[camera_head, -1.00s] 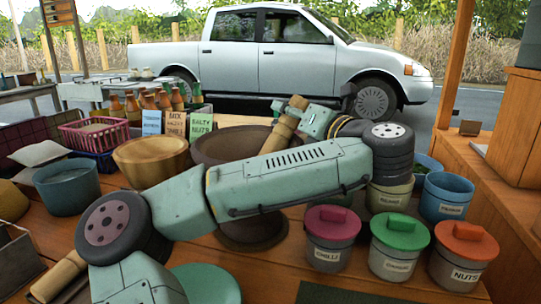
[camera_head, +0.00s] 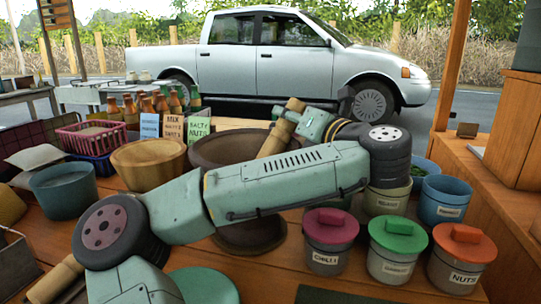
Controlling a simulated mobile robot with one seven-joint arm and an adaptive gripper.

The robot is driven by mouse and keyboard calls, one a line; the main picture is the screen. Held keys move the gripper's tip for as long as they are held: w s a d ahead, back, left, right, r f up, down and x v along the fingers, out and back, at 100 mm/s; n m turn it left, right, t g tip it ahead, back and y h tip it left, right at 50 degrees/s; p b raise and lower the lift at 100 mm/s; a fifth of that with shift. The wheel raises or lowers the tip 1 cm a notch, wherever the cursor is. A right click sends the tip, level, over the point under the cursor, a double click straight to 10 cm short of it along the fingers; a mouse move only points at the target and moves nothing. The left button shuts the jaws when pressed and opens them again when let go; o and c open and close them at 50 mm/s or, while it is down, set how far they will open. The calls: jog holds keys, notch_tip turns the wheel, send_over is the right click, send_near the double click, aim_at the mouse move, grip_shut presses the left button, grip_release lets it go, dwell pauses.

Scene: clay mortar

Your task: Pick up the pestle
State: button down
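The pestle (camera_head: 267,145) is a tan wooden cylinder. It leans with its upper end to the right, over the wide dark brown clay mortar (camera_head: 205,151). The mortar's rim and round foot show, but my arm covers much of its body and the pestle's lower end. My arm reaches across the picture and bends back at the right, its teal wrist beside the pestle's upper part. My gripper (camera_head: 279,112) is at the pestle's upper part, small and partly hidden. I cannot tell whether its fingers are closed on the pestle.
A wooden bowl (camera_head: 148,165) and a blue-grey pot (camera_head: 62,190) stand left of the mortar. Bottles with label cards (camera_head: 173,128) stand behind. Lidded tubs (camera_head: 330,240) fill the front right, near a blue bucket (camera_head: 443,200). A tan cylinder (camera_head: 55,281) lies at lower left.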

jog(key=shift+r, duration=0.1)
notch_tip(320, 180, up, 18)
jog(key=p, duration=0.1)
dwell(0.4)
jog(key=c, duration=1.8)
grip_release()
grip_shut()
